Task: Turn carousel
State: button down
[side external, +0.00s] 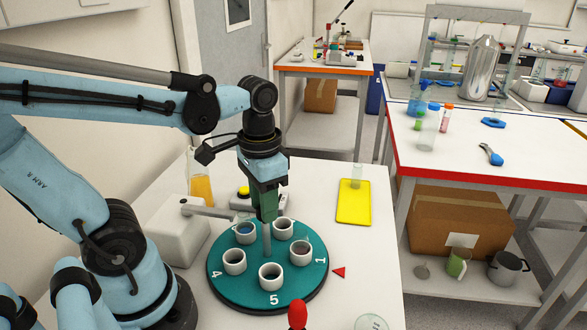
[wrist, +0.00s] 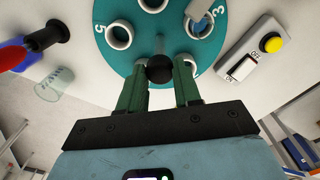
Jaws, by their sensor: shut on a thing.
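The carousel is a round teal disc (side external: 297,282) on the white table, with several white cups (side external: 270,276) around its rim. It also shows in the wrist view (wrist: 125,58). Digits 4, 5 and 1 are readable in the side view; the 1 lies by a red triangle pointer (side external: 339,272) on the table. A grey post stands at the disc's centre, topped by a black ball knob (wrist: 159,69). My gripper (side external: 266,217) points down over the centre, its green fingers shut on the knob, which they hide in the side view.
A box with a yellow button (wrist: 272,45) stands behind the carousel. A flask of orange liquid (side external: 201,187) is behind it at left. A yellow tray (side external: 354,203) with a clear vial lies at right. A red-topped object (side external: 297,314) and a glass (side external: 371,322) are in front.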

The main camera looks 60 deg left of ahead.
jog(key=shift+m, duration=14.9)
